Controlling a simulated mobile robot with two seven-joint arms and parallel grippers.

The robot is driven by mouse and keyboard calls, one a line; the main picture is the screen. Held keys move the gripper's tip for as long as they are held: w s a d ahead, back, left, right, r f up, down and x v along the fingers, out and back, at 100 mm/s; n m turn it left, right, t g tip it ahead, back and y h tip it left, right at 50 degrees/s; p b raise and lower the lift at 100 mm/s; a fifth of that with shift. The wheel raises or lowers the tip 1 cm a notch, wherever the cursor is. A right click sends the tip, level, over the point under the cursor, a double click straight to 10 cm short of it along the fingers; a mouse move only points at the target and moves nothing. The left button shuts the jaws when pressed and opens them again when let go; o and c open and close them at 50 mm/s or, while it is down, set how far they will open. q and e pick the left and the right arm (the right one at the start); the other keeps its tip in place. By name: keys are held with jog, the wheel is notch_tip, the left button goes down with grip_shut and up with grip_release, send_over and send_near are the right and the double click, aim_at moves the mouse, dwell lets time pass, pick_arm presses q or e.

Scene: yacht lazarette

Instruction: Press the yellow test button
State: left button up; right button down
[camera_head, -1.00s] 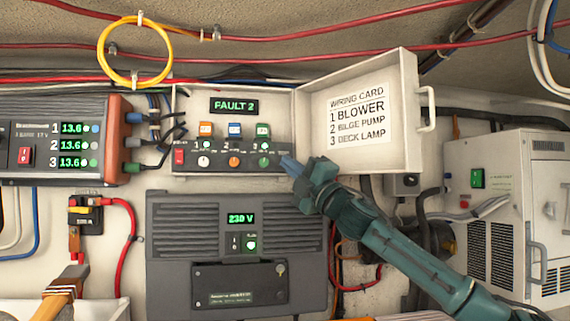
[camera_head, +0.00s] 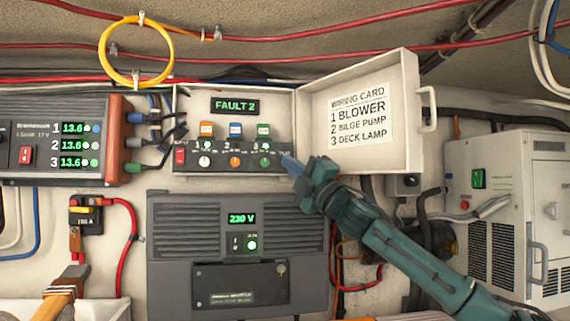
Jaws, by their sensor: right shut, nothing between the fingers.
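A control panel with a "FAULT 2" display (camera_head: 235,105) sits in an opened white box on the wall. Its dark lower strip (camera_head: 222,168) carries a red switch, three knobs and small lights. My right gripper (camera_head: 289,164) is shut and empty, with its blue fingertips at the right end of this strip. I cannot make out a yellow button; that end of the strip is partly covered by the fingertips. Whether the fingertips touch the panel, I cannot tell. My left gripper is not in view.
The open lid with a wiring card (camera_head: 359,116) stands right of the panel, above my right arm. A grey "230 V" unit (camera_head: 180,275) is below. A charger (camera_head: 45,168) with several cables is at left, a white-grey cabinet (camera_head: 515,190) at right.

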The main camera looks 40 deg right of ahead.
jog(key=shift+s+a+f, duration=0.15)
jog(key=shift+s+a, duration=0.05)
jog(key=shift+s, duration=0.2)
jog(key=shift+s+a, duration=0.4)
jog(key=shift+s, duration=0.35)
jog(key=shift+s+a, duration=0.45)
jog(key=shift+s, duration=0.25)
jog(key=shift+s+a, duration=0.4)
jog(key=shift+s, duration=0.35)
jog(key=shift+f, duration=0.1)
